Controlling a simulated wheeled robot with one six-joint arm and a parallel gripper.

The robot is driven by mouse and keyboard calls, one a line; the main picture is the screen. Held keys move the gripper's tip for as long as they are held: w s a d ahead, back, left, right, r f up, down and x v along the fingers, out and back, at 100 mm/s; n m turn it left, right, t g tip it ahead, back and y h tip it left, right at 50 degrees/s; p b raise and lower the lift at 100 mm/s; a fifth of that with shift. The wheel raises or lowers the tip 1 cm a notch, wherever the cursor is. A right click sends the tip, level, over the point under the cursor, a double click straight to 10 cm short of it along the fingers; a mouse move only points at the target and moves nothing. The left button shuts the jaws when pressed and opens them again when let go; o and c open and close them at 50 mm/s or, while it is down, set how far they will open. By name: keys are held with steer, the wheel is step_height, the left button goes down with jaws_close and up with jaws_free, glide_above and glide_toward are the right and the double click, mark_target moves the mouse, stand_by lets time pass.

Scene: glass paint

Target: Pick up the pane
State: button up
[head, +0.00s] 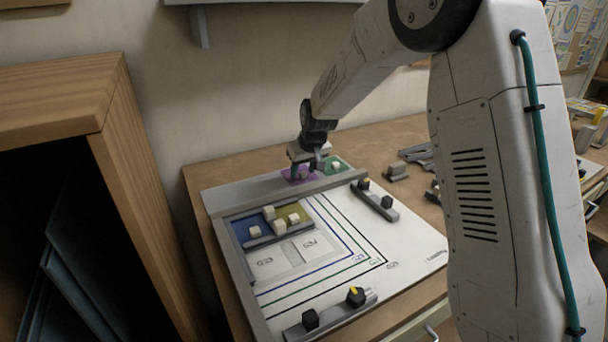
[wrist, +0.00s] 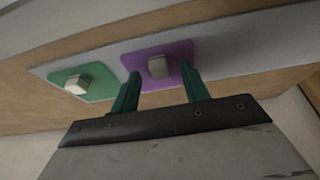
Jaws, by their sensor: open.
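A purple pane (head: 289,176) with a pale grey knob lies on the raised ledge at the back of the work board. It also shows in the wrist view (wrist: 177,50), with its knob (wrist: 158,67) on top. A green pane (head: 344,166) with a similar knob lies beside it, also in the wrist view (wrist: 97,92). My gripper (head: 310,164) is over the purple pane, partly hiding it in the head view. In the wrist view its two green fingers (wrist: 160,78) are apart, one to each side of the purple pane's knob. Contact cannot be made out.
A blue pane (head: 243,229) and a yellow pane (head: 300,209) with pale blocks lie in a frame on the white board (head: 408,243). Bars with dark knobs (head: 376,203) (head: 325,318) lie on the board. A wooden cabinet (head: 115,130) stands at left.

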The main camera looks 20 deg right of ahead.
steer(key=shift+w+f, duration=0.1)
steer(key=shift+f, duration=0.1)
steer(key=shift+c, duration=0.3)
jaws_close()
steer(key=shift+r, duration=0.1)
